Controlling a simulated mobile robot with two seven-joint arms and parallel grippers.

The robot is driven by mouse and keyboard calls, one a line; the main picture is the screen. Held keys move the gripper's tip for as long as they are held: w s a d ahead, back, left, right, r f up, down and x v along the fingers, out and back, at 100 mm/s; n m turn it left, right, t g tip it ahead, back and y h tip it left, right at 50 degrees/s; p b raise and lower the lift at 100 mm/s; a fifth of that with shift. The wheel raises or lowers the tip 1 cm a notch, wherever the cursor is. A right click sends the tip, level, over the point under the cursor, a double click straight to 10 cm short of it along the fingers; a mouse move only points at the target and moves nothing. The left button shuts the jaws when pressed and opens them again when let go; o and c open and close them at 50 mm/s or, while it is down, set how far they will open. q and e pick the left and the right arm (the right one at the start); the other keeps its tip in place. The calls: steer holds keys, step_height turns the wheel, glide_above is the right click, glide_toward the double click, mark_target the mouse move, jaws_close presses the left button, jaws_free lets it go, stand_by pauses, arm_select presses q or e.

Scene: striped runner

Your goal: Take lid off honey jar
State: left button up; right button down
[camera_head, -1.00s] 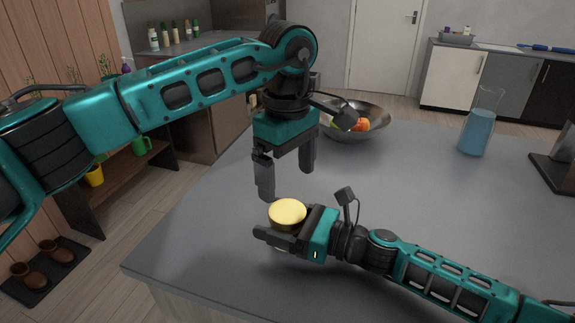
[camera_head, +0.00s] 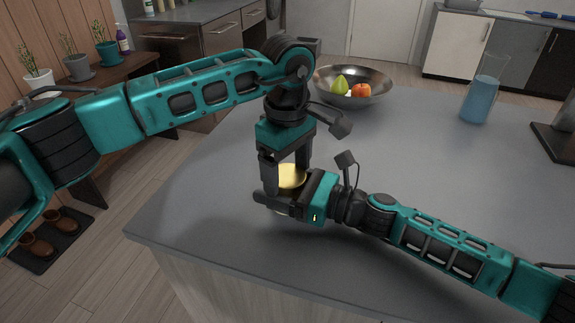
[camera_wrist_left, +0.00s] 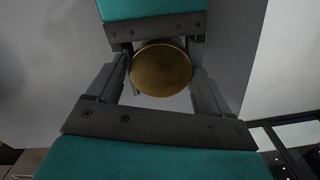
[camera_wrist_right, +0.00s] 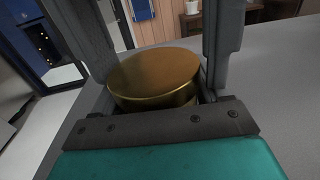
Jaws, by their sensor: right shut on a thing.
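The honey jar's round golden lid (camera_head: 291,178) is near the front left of the grey counter. It also shows in the left wrist view (camera_wrist_left: 161,69) and the right wrist view (camera_wrist_right: 155,77). My right gripper (camera_head: 278,195) is shut on the honey jar from the side, below the lid; the jar body is mostly hidden by its fingers. My left gripper (camera_head: 286,168) points down from above, its open fingers on either side of the lid. In the left wrist view narrow gaps show between the lid and the fingers.
A metal bowl (camera_head: 378,97) with a green pear and an orange fruit stands farther back on the counter (camera_head: 420,150). A flask of blue liquid (camera_head: 481,97) and a dark appliance (camera_head: 556,142) are to the right. The counter's left edge is close to both grippers.

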arm_select(q)
steer(key=c, duration=0.8)
steer(key=n, duration=0.4)
steer(key=shift+n, duration=0.3)
steer(key=n, duration=0.5)
steer(key=shift+r+n, duration=0.1)
steer(key=shift+n, duration=0.2)
steer(key=o, duration=1.1)
steer(key=shift+o, duration=0.3)
steer(key=shift+s, duration=0.1)
